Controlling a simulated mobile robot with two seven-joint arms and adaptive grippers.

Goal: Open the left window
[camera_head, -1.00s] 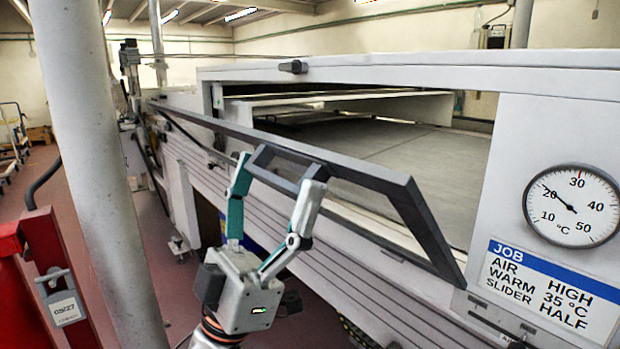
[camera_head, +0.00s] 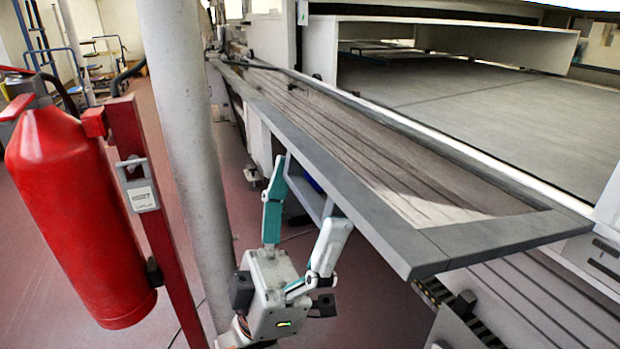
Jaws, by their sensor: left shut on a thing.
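The left window (camera_head: 360,200) is a long grey-framed clear pane on the tunnel's side. It is swung outward and lies almost flat, with its free edge toward me. The tunnel opening behind it is uncovered. My left gripper (camera_head: 306,194) is under the free edge, shut on the window's handle (camera_head: 314,200), with one finger on each side. The fingers partly hide the handle. My right gripper is not in view.
A red fire extinguisher (camera_head: 75,210) hangs on a red post (camera_head: 150,215) at the left. A pale round column (camera_head: 190,140) stands between the post and my left arm. The belt (camera_head: 480,115) inside the tunnel looks empty near the opening.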

